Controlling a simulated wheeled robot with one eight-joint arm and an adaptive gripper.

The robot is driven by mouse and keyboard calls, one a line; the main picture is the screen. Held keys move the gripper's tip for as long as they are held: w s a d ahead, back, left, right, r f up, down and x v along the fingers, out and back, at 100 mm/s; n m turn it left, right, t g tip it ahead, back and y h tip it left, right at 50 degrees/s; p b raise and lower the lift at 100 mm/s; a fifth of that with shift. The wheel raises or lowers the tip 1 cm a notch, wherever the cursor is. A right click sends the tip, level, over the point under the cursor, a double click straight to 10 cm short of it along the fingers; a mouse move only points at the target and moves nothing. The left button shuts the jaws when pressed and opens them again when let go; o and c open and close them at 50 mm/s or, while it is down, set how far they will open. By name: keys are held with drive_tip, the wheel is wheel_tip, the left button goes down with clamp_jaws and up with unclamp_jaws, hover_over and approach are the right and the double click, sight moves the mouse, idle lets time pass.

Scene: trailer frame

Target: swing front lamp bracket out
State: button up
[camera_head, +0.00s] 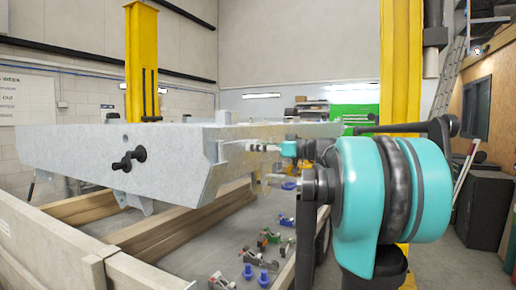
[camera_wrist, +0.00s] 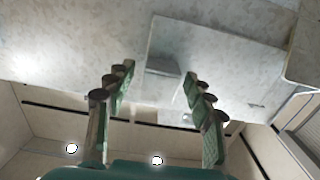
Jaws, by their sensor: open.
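The grey galvanised trailer frame (camera_head: 75,150) spans the left and middle of the head view. Its speckled plate (camera_wrist: 215,45) fills the upper part of the wrist view. A small grey tab (camera_wrist: 163,66) stands out from the plate, between my fingertips and apart from both. It may be the front lamp bracket; I cannot tell for sure. My gripper (camera_wrist: 160,72) is open, with green-padded fingers on either side of the tab. In the head view my gripper (camera_head: 262,164) is small, beside the frame's right end, partly hidden by my arm.
A black fitting (camera_head: 128,159) sticks out of the frame's near face. Yellow posts (camera_head: 141,60) rise behind it. Wooden beams (camera_head: 160,232) lie below. A dark cabinet (camera_head: 483,210) stands at right.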

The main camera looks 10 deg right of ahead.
clamp_jaws()
idle(0.4)
